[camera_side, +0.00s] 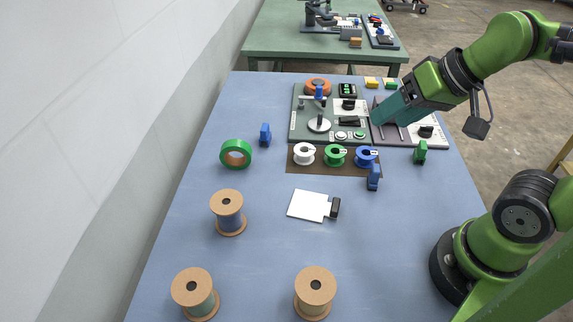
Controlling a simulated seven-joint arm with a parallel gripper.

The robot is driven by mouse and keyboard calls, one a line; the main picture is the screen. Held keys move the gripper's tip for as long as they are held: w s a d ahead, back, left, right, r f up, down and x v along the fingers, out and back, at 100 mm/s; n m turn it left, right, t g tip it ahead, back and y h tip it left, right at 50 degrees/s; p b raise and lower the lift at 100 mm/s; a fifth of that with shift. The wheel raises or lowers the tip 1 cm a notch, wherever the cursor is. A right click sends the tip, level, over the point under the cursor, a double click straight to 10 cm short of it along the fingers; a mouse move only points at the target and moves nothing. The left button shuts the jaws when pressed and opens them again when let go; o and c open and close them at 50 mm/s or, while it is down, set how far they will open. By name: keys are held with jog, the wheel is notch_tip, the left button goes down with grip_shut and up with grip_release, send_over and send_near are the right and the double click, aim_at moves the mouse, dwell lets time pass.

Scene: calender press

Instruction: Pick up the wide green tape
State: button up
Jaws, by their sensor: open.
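A wide green tape roll (229,147) with a brown core sits on the blue table at the left, tilted so that its open side faces the camera. A smaller green roll (335,155) sits between a white roll (304,153) and a blue roll (366,155) on a brown mat. My gripper (384,122) is over the right part of the grey press panel, well to the right of the wide tape. It is open, and no object shows between its fingers.
The press panel (297,126) carries knobs and discs. Blue clamps (265,134) (374,177) and a green clamp (420,152) stand nearby. A white plate (307,204) and several cardboard-ended spools (227,211) occupy the front. Table around the wide tape is mostly clear.

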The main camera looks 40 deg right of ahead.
jog(key=w+a+f+n+g, duration=0.2)
jog(key=w+a+n+g, duration=0.1)
jog(key=w, duration=0.9)
jog(key=n+g+y, duration=0.1)
jog(key=n, duration=1)
send_near(235, 142)
jog(key=x, duration=1.1)
jog(key=shift+s, duration=0.15)
jog(key=c, duration=1)
jog(key=shift+c, duration=0.3)
jog(key=shift+r, duration=0.1)
